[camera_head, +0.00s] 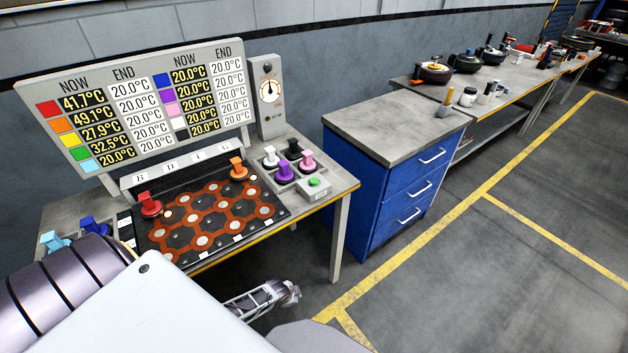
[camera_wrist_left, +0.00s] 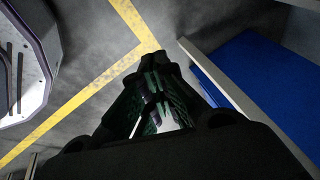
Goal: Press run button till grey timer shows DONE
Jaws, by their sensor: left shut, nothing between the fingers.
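The green run button (camera_head: 314,183) sits on a small pale box at the right end of the workbench. The grey timer (camera_head: 270,93) stands upright behind it, with a round white dial. Its pointer is up, and no word DONE can be read on it. The large display (camera_head: 135,105) shows NOW and END columns, with several NOW values unlike 20.0°C. My left gripper (camera_wrist_left: 152,68) is shut and empty in the left wrist view, over floor beside blue furniture. It is away from the button, which that view does not show. My right gripper is not in view.
A hexagon-patterned board (camera_head: 210,220) on the bench carries a red (camera_head: 150,205) and an orange piece (camera_head: 238,168). A rack (camera_head: 286,173) holds white, black, purple and pink pieces. Blue pieces stand at left. A blue drawer cabinet (camera_head: 385,195) stands right of the bench. Floor to the right is clear.

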